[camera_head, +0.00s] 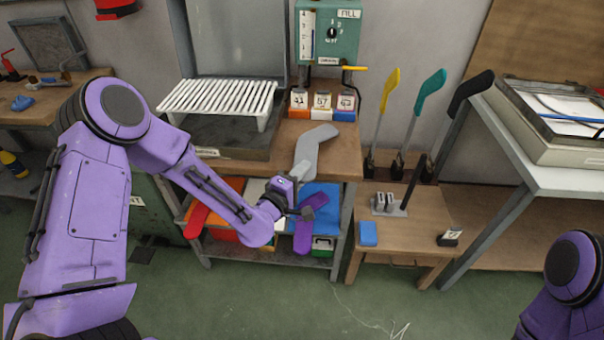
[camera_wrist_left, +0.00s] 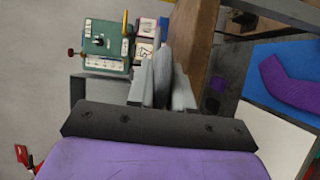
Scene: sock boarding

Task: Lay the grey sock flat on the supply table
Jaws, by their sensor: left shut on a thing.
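The grey sock (camera_head: 315,142) is a bent, flat shape in front of the tan bench top (camera_head: 335,168) in the head view. My left gripper (camera_head: 298,178) is shut on the sock's lower end. In the left wrist view the sock (camera_wrist_left: 162,70) shows between the two grey fingers, with part of it hidden by them. I cannot tell whether the sock touches the bench top. My right gripper is out of view; only a piece of my right arm shows at the lower right.
A white slatted rack (camera_head: 218,97) stands on the bench. A green dial unit (camera_head: 328,32) is above numbered cards. Yellow (camera_head: 390,90), teal (camera_head: 430,90) and black (camera_head: 470,90) sock forms stand at right.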

